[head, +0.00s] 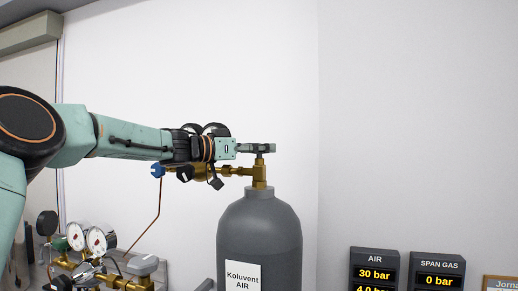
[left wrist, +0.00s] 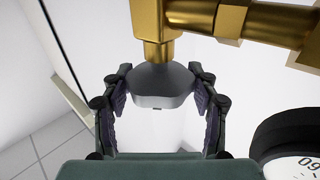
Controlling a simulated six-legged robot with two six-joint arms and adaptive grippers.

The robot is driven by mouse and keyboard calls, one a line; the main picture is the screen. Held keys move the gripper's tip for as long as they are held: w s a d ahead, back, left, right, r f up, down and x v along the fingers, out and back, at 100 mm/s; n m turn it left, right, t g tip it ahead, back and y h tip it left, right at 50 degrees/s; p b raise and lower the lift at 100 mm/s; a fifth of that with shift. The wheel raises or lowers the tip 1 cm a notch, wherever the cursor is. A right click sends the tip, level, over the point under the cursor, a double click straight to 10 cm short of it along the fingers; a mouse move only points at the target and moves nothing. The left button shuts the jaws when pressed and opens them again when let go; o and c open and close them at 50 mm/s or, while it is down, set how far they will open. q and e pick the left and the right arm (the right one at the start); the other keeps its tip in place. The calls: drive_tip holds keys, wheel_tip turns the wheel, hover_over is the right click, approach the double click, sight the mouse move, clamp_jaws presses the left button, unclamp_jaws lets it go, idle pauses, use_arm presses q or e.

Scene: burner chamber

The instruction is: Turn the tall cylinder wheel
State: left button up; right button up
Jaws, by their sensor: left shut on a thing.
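The tall dark grey cylinder (head: 259,240), labelled "Koluvent AIR", stands upright in the lower middle of the head view. A brass valve (head: 260,174) sits on its top. The grey wheel (left wrist: 160,86) is at the end of the brass stem in the left wrist view, where the valve (left wrist: 160,30) appears above it. My left gripper (head: 259,148) reaches in level from the left over the valve. Its fingers (left wrist: 158,72) are shut on the wheel from both sides. In the head view the fingers mostly hide the wheel. My right gripper is not in view.
Pressure gauges (head: 97,240) and brass fittings stand at lower left, with a thin copper pipe (head: 157,205) rising from them. Display boxes for AIR (head: 374,258) and SPAN GAS (head: 437,266) are at lower right. The white wall behind is bare.

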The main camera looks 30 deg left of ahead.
use_arm(q)
drive_tip(key=shift+f+m+g+h, duration=0.15)
drive_tip(key=shift+m+g+h, duration=0.7)
drive_tip(key=shift+h, duration=0.25)
drive_tip(key=shift+f+m+g+h, duration=0.15)
drive_tip(key=shift+m+g+h, duration=0.7)
drive_tip(key=shift+h, duration=0.25)
idle(2.6)
idle(0.4)
drive_tip(key=o, duration=1.2)
drive_tip(key=shift+r, duration=0.15)
drive_tip(key=shift+c, duration=0.2)
drive_tip(key=shift+r, duration=0.1)
